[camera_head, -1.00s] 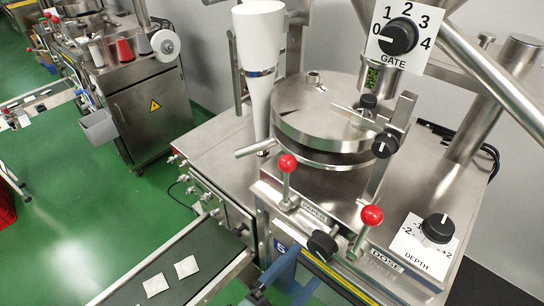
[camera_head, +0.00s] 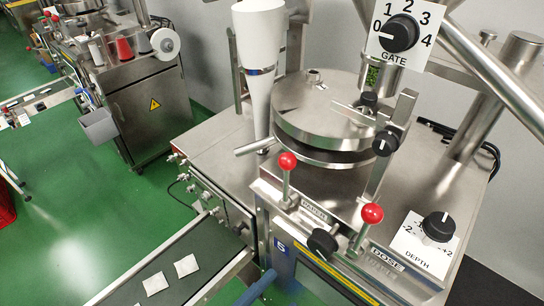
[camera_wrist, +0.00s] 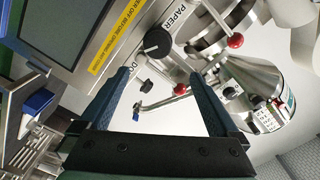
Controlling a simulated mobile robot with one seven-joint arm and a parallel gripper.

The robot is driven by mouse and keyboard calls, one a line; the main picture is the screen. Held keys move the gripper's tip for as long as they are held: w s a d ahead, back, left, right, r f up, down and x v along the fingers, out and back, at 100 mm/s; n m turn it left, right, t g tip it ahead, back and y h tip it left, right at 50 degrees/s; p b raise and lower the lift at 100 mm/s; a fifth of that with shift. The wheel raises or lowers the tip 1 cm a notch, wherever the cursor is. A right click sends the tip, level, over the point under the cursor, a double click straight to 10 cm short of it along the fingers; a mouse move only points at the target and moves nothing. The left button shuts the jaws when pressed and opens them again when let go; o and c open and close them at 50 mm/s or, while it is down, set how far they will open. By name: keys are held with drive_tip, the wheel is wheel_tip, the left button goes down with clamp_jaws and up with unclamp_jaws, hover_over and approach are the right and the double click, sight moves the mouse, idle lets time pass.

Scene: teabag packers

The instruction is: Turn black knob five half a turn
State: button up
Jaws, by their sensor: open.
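A black knob (camera_head: 322,242) sits on the machine's front between the two red-ball levers, close to a blue label that appears to read 5. The same knob (camera_wrist: 157,43) is large in the wrist view, with a white mark on its face, between the PAPER label and a partly hidden label. My gripper (camera_wrist: 160,74) is open and empty, its two dark blue fingers apart. The knob appears just beyond the fingertips, between their lines; no contact shows. In the head view a blue part (camera_head: 258,288), probably my gripper, shows at the bottom edge below the knob.
Red-ball levers (camera_head: 288,161) and (camera_head: 372,213) stand beside the knob. Other black knobs are GATE (camera_head: 399,34), DEPTH (camera_head: 438,226) and one by the drum (camera_head: 385,143). A conveyor (camera_head: 180,265) carries two teabags at lower left. A screen (camera_wrist: 60,25) is left in the wrist view.

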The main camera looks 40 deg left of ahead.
drive_tip(key=shift+s, duration=0.4)
drive_tip(key=shift+r, duration=0.1)
drive_tip(key=s+b, duration=0.3)
drive_tip(key=s, duration=1)
drive_tip(key=shift+a, duration=0.3)
drive_tip(key=shift+w, duration=0.1)
